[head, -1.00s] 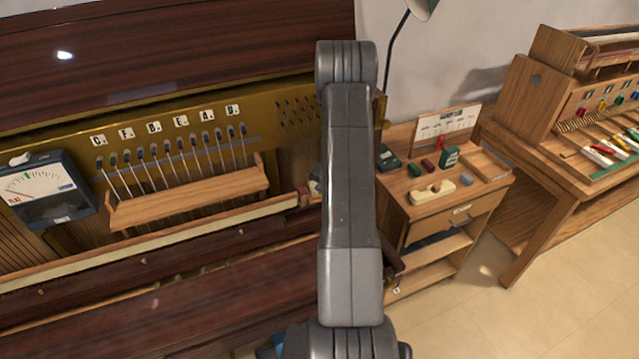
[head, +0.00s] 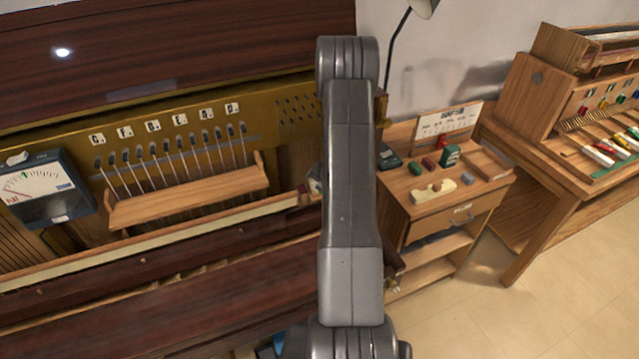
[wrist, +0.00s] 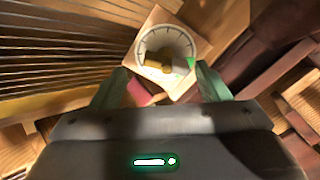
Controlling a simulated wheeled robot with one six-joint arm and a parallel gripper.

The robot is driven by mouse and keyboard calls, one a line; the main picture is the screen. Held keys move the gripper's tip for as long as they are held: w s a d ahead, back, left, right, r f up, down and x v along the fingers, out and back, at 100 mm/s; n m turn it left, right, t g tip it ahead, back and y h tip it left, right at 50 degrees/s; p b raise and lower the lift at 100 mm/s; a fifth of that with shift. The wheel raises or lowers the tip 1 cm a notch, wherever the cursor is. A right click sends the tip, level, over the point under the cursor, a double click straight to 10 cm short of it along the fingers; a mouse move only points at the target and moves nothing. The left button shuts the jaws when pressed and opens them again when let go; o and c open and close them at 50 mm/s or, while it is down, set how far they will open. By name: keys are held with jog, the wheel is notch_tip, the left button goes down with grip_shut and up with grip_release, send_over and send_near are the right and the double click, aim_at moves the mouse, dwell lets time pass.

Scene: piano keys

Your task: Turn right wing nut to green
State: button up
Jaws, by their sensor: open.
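In the wrist view, a brass-coloured wing nut (wrist: 156,67) sits on a round pale dial (wrist: 163,39) with dark tick marks. The dial is mounted on a square light-wood block (wrist: 160,14). A green wedge (wrist: 191,64) marks the dial's right side. My gripper (wrist: 160,75) is open, with one greenish finger on each side of the dial's lower part. The wing nut lies between the fingertips, and I cannot tell whether either finger touches it. In the head view my arm hides the gripper and the wing nut.
A reddish block (wrist: 139,92) lies close to the left finger. In the head view, a meter (head: 45,190) stands left on the opened piano, near a wooden rail (head: 190,195) below the strings. A small wooden cabinet (head: 455,220) with small items stands right of my arm.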

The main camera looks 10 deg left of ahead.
jog(key=shift+d+r, duration=0.7)
jog(key=shift+r, duration=0.3)
jog(key=v, duration=0.8)
jog(key=shift+s+d, duration=0.3)
jog(key=shift+s, duration=0.2)
